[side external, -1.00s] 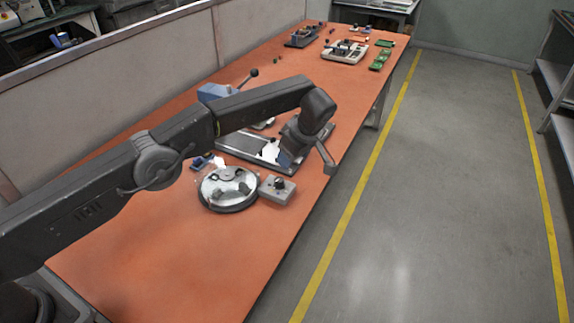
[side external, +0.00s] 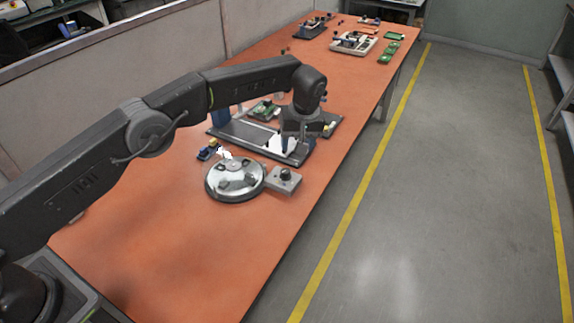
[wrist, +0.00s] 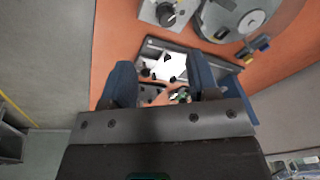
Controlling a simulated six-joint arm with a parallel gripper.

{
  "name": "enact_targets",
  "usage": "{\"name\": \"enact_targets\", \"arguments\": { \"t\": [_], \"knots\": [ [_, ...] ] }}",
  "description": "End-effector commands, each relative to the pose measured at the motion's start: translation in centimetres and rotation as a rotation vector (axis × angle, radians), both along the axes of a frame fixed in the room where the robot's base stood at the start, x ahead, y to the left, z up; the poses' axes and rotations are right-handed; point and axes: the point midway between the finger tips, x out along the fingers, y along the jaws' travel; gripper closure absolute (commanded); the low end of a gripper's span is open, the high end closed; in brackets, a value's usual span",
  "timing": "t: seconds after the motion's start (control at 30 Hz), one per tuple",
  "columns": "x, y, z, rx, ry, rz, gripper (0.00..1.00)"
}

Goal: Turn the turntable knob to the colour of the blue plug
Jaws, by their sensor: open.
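The turntable (side external: 222,188) is a round silver disc with dark parts on it, on the orange bench. Its grey knob box (side external: 285,184) with a dark knob (side external: 286,174) stands at its right edge. The knob also shows at the top of the wrist view (wrist: 166,16), beside the turntable (wrist: 245,20). A small blue plug (side external: 204,154) lies beyond the disc, with something yellow next to it; a blue piece also shows in the wrist view (wrist: 246,53). My gripper (side external: 302,128) is open and empty above the dark fixture, beyond the knob box. Its fingers (wrist: 161,80) span the fixture in the wrist view.
The dark fixture plate (side external: 237,130) holds a white piece (side external: 280,144), with a green board (side external: 264,110) behind. More fixtures (side external: 353,43) and green boards (side external: 388,52) stand at the far end. The near bench (side external: 150,245) is clear. A partition runs along the left.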

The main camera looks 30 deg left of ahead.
Motion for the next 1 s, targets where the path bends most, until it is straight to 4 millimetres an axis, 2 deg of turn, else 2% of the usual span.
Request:
{"name": "enact_targets", "arguments": {
  "t": [0.27,0.6,0.8,1.0],
  "knots": [
    [-0.1,2.2,0.0,-0.171,0.065,-0.601,0.45],
    [-0.7,5.3,0.4,-0.278,-0.064,-1.275,0.45],
    [-1.2,7.4,0.8,-0.244,-0.177,-1.583,0.45],
    [-1.5,8.5,0.9,-0.198,-0.237,-1.738,0.45]
  ]
}}
